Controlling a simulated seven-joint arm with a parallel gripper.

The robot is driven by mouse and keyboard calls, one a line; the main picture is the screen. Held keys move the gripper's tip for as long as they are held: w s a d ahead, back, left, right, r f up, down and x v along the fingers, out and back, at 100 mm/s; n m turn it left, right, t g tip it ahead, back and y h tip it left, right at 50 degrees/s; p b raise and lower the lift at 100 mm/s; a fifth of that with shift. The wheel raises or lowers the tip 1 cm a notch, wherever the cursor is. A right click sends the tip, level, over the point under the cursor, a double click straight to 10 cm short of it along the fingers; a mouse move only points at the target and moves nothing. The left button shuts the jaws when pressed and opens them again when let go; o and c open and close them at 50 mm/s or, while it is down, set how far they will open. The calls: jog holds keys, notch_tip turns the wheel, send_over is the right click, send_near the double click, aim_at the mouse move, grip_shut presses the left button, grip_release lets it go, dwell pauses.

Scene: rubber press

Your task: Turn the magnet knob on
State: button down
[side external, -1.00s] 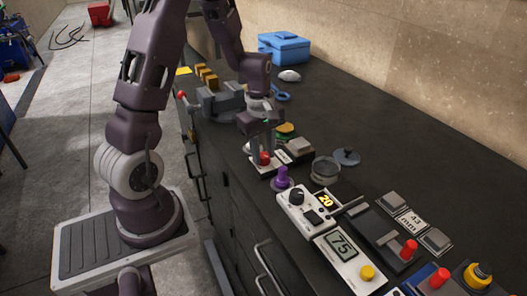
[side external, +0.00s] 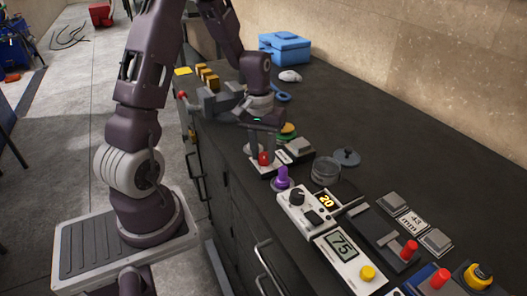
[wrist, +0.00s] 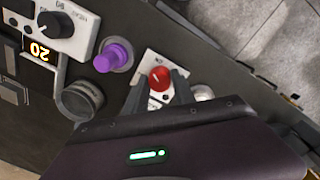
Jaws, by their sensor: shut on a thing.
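The magnet knob (side external: 264,158) is a red knob on a small white panel (side external: 261,171), near the front edge of the dark bench. In the wrist view the red knob (wrist: 160,77) sits on its white panel (wrist: 152,59) between my two grey fingers. My gripper (wrist: 160,90) points down at the panel and is shut on the knob. In the side view my gripper (side external: 264,151) stands right over the panel and its fingers partly hide the knob's sides. The knob's marker direction and the panel's labels are too small to read.
A purple knob (side external: 283,177) stands close by, toward the camera. Beyond it are a white box with a black dial and a "20" display (side external: 309,211), and a "75" meter (side external: 347,254). The back right bench is clear.

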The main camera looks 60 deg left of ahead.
aim_at(262, 154)
jog(key=m, duration=0.6)
jog(key=shift+m, duration=0.3)
dwell(0.5)
jog(key=c, duration=1)
grip_release()
jog(key=shift+c, duration=0.2)
jog(key=r, duration=0.7)
jog(key=shift+a, duration=0.25)
